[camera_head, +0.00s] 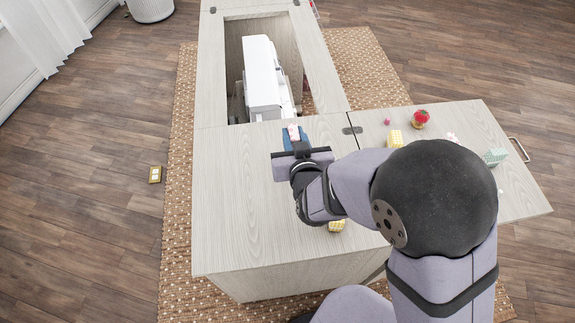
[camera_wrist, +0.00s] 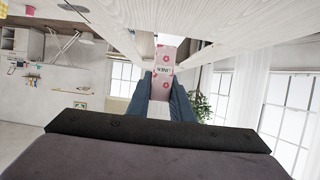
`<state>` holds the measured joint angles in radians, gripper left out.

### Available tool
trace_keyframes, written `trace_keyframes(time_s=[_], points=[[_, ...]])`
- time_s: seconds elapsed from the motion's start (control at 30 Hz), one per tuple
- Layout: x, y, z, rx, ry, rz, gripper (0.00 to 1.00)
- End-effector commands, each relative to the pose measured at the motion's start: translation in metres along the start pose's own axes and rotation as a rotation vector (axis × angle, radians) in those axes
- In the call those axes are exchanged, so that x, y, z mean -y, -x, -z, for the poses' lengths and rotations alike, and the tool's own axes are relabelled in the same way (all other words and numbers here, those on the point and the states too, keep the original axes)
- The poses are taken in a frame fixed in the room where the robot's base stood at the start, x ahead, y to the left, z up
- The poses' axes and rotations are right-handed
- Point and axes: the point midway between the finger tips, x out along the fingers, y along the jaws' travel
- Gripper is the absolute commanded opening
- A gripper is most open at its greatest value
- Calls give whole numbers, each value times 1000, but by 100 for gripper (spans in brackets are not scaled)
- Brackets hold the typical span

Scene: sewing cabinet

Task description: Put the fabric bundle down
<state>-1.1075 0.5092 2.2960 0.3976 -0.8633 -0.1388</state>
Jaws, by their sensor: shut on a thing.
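The fabric bundle, white and pink with a printed label, shows in the wrist view (camera_wrist: 165,60) between the two blue fingers of my gripper (camera_wrist: 162,88). In the head view my gripper (camera_head: 295,139) is over the pale wood cabinet top (camera_head: 240,190), close to the front edge of the machine opening. Only a small pink and white end of the bundle (camera_head: 293,130) shows there between the fingers. My gripper is shut on the bundle. I cannot tell whether the bundle touches the cabinet top.
A white sewing machine (camera_head: 262,80) sits in the opening beyond. The right leaf (camera_head: 470,190) carries a yellow bundle (camera_head: 395,138), a red pincushion (camera_head: 420,118) and a teal bundle (camera_head: 496,156). A yellow patterned piece (camera_head: 337,226) lies near my arm. The cabinet top's left part is clear.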

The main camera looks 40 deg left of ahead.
Motion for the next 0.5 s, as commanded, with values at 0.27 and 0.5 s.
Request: trace_keyframes(time_s=[0.27, 0.5], points=[[0, -14, -35, 4, 0, 0, 0], [0, -17, -41, -1, 0, 1, 0]])
